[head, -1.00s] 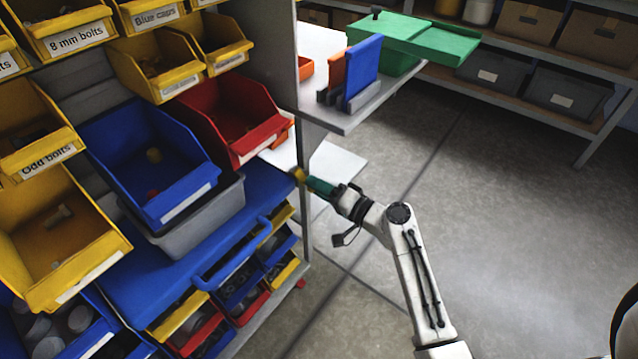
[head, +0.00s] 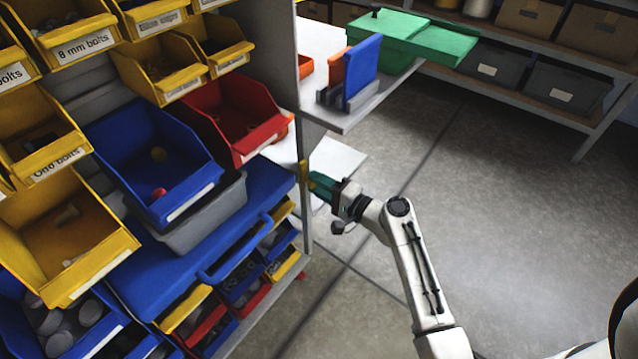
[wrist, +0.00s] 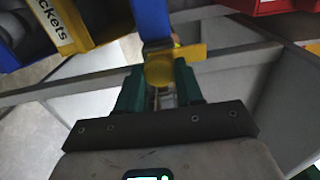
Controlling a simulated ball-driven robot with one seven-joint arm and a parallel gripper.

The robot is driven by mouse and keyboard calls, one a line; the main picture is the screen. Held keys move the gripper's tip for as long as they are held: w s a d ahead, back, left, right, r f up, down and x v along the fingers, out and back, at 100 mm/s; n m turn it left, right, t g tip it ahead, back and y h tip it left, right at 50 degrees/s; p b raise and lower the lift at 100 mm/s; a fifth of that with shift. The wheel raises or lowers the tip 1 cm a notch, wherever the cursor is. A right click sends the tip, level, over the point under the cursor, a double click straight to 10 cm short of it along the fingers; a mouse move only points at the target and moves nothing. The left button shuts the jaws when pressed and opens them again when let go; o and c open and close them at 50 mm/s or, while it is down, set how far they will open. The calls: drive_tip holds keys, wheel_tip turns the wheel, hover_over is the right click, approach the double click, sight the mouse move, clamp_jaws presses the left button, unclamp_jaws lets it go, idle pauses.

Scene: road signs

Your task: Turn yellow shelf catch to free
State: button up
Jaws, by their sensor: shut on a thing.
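The yellow shelf catch (head: 305,173) is at the front edge of the shelf unit, beside the blue shelf, in the head view. It looks like a narrow upright strip there. In the wrist view the yellow catch (wrist: 160,70) has a rounded knob and a flat arm reaching to the right. My gripper (head: 314,183) has green fingers and is shut on the catch. In the wrist view my gripper (wrist: 159,82) has one finger on each side of the yellow knob. The fingers hide part of the catch.
A blue bin (head: 150,165) and a red bin (head: 235,120) stand left of the catch. A grey shelf (head: 345,118) with a green box (head: 385,48) juts out above my gripper. Open floor (head: 500,220) lies to the right.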

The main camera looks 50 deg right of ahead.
drive_tip(key=o, duration=1)
drive_tip(key=shift+s, duration=0.1)
drive_tip(key=s, duration=1)
drive_tip(key=shift+s+d+p, duration=0.2)
drive_tip(key=shift+s+p, duration=0.1)
